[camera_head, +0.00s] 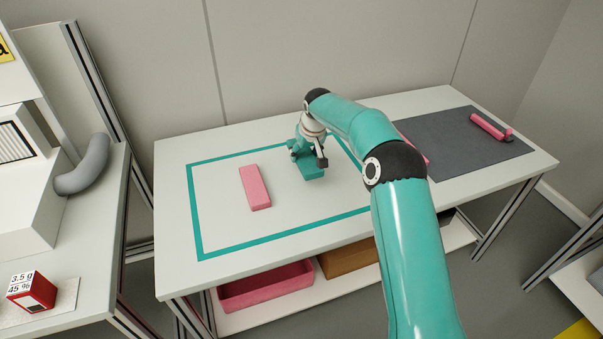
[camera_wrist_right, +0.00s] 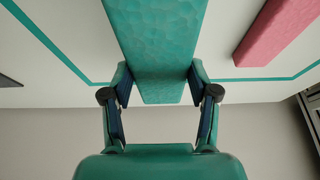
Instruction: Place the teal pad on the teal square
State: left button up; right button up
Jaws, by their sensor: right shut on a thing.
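The teal pad (camera_head: 313,172) is at the right part of the teal square (camera_head: 285,233), a teal outline on the white table. My right gripper (camera_head: 307,158) is over it with its fingers pointing down. In the right wrist view the gripper (camera_wrist_right: 158,82) is shut on the teal pad (camera_wrist_right: 157,38), with one finger on each side. The outline also shows there (camera_wrist_right: 60,52). Whether the pad touches the tabletop is hard to tell. My right arm hides the right side of the outline. My left gripper is not in view.
A pink block (camera_head: 254,188) lies inside the outline, left of the pad. A dark grey mat (camera_head: 460,150) on the table's right has a pink tool-like thing (camera_head: 488,126) on it. A pink bin (camera_head: 266,287) and a brown box (camera_head: 348,259) sit on the shelf below.

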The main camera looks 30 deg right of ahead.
jog(key=shift+f, duration=3)
jog(key=shift+f, duration=0.2)
jog(key=o, duration=0.9)
jog(key=shift+r, duration=0.1)
jog(key=v, duration=1.2)
jog(key=shift+s, duration=0.1)
